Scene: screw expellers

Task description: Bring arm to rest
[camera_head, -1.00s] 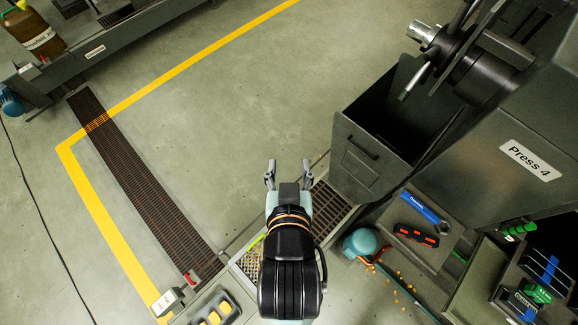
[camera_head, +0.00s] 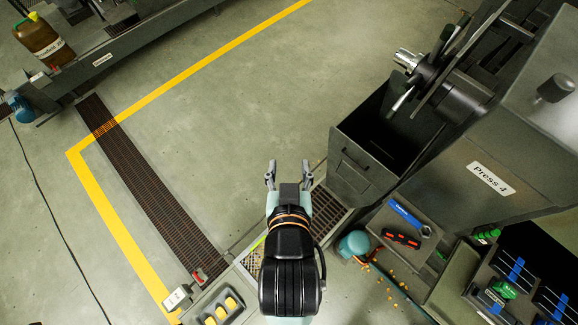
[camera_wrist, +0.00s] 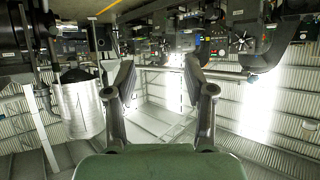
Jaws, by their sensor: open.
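My gripper (camera_head: 288,177) is in the lower middle of the head view, its two fingers spread apart with nothing between them. The arm behind it is folded and runs down to the bottom edge. In the wrist view my gripper (camera_wrist: 160,88) also shows its fingers wide apart and empty. Beyond the fingers are distant machines and a bright corrugated wall. The gripper touches nothing that I can see.
The press labelled Press 4 (camera_head: 490,178) and its open dark bin (camera_head: 352,170) stand to the right. A tool tray (camera_head: 388,245) holds a wrench (camera_head: 405,214). Yellow pieces lie on the floor near a blue-green round object (camera_head: 355,244). Open floor (camera_head: 230,120) lies ahead and left.

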